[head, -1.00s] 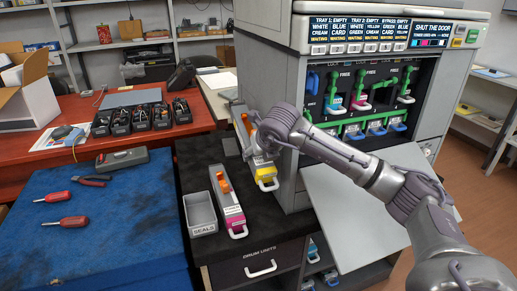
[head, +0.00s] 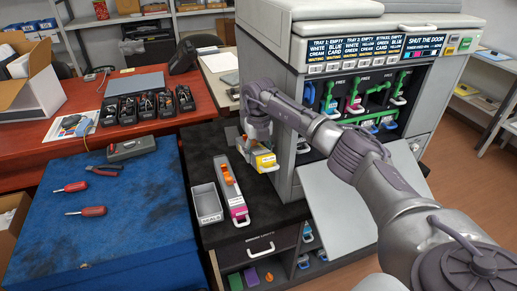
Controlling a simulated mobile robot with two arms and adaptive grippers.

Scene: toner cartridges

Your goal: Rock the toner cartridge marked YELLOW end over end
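The YELLOW toner cartridge shows as a yellow end (head: 265,161) with a white handle, on the black cabinet top beside the printer. My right gripper (head: 256,140) is down at it, and my wrist and gripper cover most of its body. I cannot tell whether the fingers are closed on it, or how far it is tilted. A second cartridge with a magenta end (head: 238,211) and an orange part on top lies to its left. My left gripper is not in view.
A grey SEALS bin (head: 207,204) stands left of the magenta cartridge. The printer (head: 283,60) stands close on the right, its pale door panel (head: 340,205) folded down. A blue mat (head: 130,215) with red screwdrivers and pliers lies left.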

